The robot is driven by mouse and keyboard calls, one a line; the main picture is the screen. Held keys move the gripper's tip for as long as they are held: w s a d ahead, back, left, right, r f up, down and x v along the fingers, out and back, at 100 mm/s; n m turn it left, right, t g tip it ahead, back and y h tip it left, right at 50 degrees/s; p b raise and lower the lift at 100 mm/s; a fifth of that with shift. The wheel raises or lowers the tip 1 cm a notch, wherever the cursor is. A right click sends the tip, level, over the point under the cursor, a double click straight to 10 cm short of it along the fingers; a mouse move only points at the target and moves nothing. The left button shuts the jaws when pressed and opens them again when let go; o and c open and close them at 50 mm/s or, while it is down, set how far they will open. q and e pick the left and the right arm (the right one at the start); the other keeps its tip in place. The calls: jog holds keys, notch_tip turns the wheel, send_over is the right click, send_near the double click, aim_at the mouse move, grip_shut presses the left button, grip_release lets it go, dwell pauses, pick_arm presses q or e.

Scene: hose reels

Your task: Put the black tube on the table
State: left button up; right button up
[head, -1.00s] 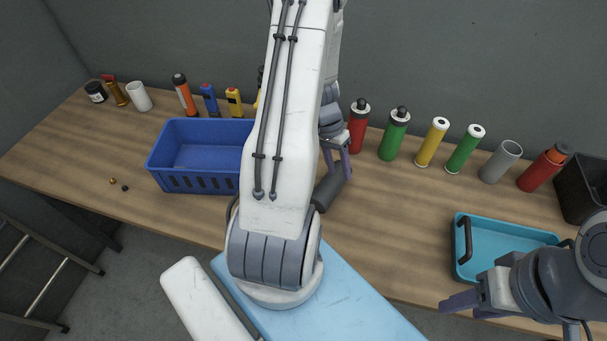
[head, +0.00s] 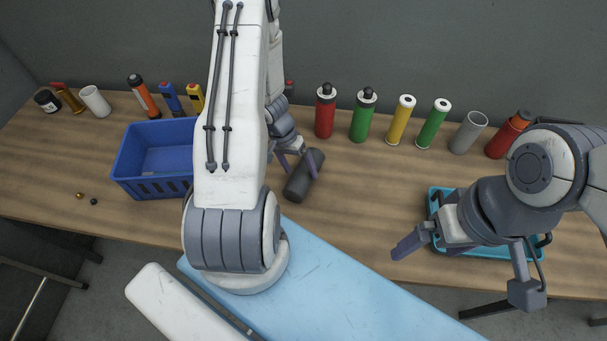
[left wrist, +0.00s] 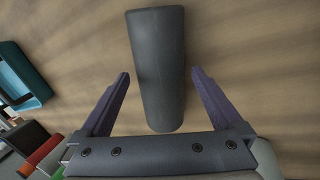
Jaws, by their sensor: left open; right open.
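The black tube (head: 305,175) lies on its side on the wooden table (head: 362,205), just in front of the upright cylinders. In the left wrist view the tube (left wrist: 158,65) rests on the wood with its near end between my fingers. My left gripper (head: 299,160) is open around that end, with a gap on both sides; its fingers show in the left wrist view (left wrist: 160,95). My left arm hides part of the table.
A blue basket (head: 150,187) stands left of my left arm. A row of red, green, yellow and grey cylinders (head: 362,117) stands along the back. Several small bottles and torches (head: 143,96) stand at the back left. The table between tube and tray is clear.

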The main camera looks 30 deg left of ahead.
pick_arm(q)
jog(key=shift+x, duration=0.95)
jog(key=shift+r, duration=0.1)
jog(key=c, duration=1.6)
